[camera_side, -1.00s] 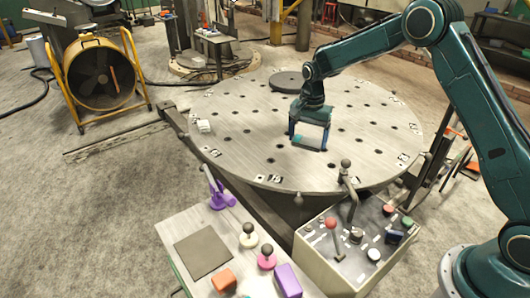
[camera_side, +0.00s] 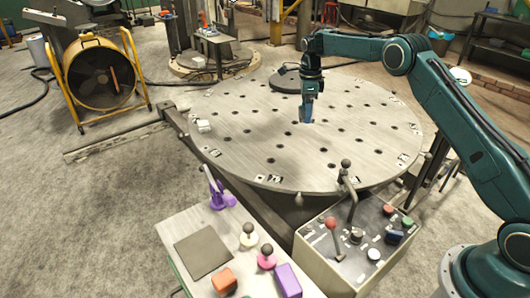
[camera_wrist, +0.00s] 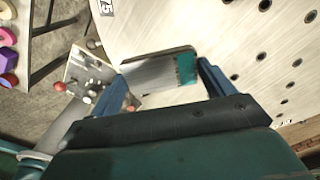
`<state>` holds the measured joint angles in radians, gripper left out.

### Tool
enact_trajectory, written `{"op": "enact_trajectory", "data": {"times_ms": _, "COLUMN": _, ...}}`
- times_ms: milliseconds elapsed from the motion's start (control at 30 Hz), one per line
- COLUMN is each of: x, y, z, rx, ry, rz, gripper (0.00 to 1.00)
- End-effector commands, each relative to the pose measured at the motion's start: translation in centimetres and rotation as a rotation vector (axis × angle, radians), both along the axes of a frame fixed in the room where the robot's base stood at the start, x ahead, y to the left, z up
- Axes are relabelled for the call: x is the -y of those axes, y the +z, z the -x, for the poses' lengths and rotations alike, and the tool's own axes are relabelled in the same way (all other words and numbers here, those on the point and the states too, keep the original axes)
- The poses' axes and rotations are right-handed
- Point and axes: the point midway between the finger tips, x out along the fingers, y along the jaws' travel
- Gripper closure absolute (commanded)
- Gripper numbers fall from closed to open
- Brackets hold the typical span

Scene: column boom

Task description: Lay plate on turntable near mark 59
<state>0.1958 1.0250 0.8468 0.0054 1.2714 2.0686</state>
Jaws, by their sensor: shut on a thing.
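My gripper (camera_wrist: 162,84) is shut on the plate (camera_wrist: 150,73), a flat grey piece with a teal end (camera_wrist: 187,69) and a dark far edge, held between the two blue fingers. In the side view my gripper (camera_side: 307,120) points down over the middle of the turntable (camera_side: 245,145), a large round light-grey disc with several dark holes. The plate is hardly distinguishable there, and I cannot tell whether it touches the disc. Number marks sit along the rim; one in the wrist view (camera_wrist: 107,8) reads 75. I cannot make out a mark 59.
A dark round disc (camera_side: 287,82) lies at the turntable's back, and a small white block (camera_side: 204,126) at its left edge. A control box with levers (camera_side: 352,240) and a bench with coloured knobs and blocks (camera_side: 225,262) stand in front. Most of the turntable's surface is clear.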

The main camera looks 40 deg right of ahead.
Motion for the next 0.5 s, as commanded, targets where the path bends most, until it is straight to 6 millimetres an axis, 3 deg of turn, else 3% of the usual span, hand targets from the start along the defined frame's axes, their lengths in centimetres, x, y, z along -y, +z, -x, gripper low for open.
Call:
{"op": "enact_trajectory", "data": {"times_ms": 300, "x": 2.3, "y": 1.2, "z": -1.3, "rx": 0.005, "ry": -0.348, "rz": 0.0, "gripper": 0.64}}
{"op": "enact_trajectory", "data": {"times_ms": 500, "x": 3.1, "y": 1.7, "z": -1.5, "rx": 0.004, "ry": -0.48, "rz": 0.0, "gripper": 0.64}}
